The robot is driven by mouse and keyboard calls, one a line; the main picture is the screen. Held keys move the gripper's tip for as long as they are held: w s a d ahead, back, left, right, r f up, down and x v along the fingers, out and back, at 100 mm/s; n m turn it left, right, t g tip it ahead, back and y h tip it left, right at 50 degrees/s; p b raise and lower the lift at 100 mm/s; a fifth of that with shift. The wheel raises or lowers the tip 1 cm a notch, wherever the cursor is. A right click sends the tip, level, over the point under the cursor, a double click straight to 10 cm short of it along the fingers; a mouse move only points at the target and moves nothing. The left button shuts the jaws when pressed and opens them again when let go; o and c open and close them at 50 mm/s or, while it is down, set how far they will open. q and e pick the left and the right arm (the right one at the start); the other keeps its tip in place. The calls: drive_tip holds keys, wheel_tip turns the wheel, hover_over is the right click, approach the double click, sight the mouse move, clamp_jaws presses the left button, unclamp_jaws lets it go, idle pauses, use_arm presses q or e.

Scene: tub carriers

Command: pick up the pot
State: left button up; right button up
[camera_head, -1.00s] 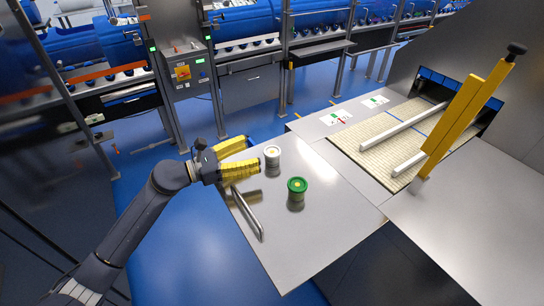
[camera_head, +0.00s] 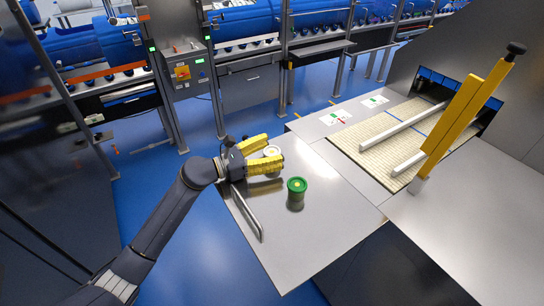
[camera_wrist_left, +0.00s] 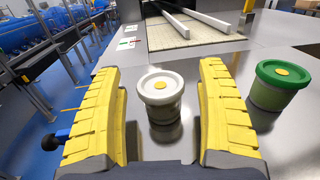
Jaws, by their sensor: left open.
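A white-lidded pot (camera_wrist_left: 161,97) with a yellow spot on its lid stands upright on the steel table, between the two yellow fingers of my left gripper (camera_wrist_left: 163,108). The fingers are open, with a gap to the pot on both sides. In the head view the white-lidded pot (camera_head: 271,151) is partly hidden by the fingers of the left gripper (camera_head: 265,154). A second pot with a green lid (camera_head: 296,189) stands upright to its right, outside the fingers; it also shows in the left wrist view (camera_wrist_left: 277,86). My right gripper is not in view.
The steel table (camera_head: 290,250) has a bar handle (camera_head: 247,213) at its left edge. A beige conveyor belt (camera_head: 385,140) with white rails lies beyond, and a yellow upright (camera_head: 467,115) stands at the right. The table front is clear.

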use_arm(q)
drive_tip(key=shift+d, duration=0.1)
drive_tip(key=shift+c, duration=0.3)
drive_tip(key=c, duration=1.4)
drive_tip(key=shift+o, duration=0.2)
drive_tip(key=shift+r, duration=0.1)
